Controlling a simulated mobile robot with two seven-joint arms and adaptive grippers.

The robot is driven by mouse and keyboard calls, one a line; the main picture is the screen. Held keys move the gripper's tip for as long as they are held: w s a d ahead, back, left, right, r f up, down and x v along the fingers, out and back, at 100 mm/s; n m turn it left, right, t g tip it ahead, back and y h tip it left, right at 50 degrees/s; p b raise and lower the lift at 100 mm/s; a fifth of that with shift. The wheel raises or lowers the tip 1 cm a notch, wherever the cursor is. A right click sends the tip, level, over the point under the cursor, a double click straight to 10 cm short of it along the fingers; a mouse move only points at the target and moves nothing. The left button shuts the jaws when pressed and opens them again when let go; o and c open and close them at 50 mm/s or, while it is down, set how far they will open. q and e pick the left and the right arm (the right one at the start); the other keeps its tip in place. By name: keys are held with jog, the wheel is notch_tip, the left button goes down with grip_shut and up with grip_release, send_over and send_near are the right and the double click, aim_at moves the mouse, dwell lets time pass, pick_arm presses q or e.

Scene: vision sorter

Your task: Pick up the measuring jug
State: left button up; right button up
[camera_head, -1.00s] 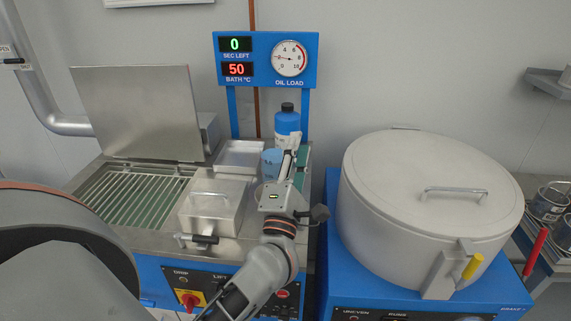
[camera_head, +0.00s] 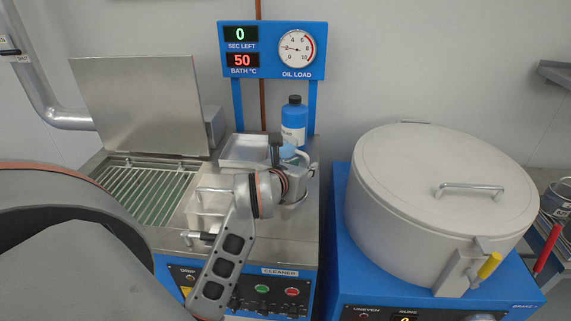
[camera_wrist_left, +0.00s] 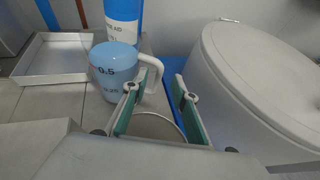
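The measuring jug (camera_wrist_left: 116,72) is light blue with dark markings and a white handle (camera_wrist_left: 153,66). It stands upright on the metal worktop in the left wrist view. In the head view its light-blue body (camera_head: 288,153) shows partly behind my left gripper (camera_head: 299,164). In the left wrist view my left gripper (camera_wrist_left: 162,78) is open, with two green-padded fingers apart. The left finger overlaps the jug's handle in the picture; I cannot tell whether they touch. My right gripper is not in view.
A blue bottle (camera_head: 294,120) stands behind the jug, and a shallow metal tray (camera_head: 250,149) lies left of it. A round rim (camera_wrist_left: 158,117) shows below the fingers. A large lidded drum (camera_head: 430,210) stands to the right. A lidded metal box (camera_head: 204,203) sits front left.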

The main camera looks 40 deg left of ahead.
aim_at(307, 162)
pick_arm(q)
jog(key=x, duration=0.4)
jog(key=shift+w+a+f, duration=0.1)
jog(key=shift+w+f, duration=0.05)
grip_shut()
jog(key=shift+r, duration=0.3)
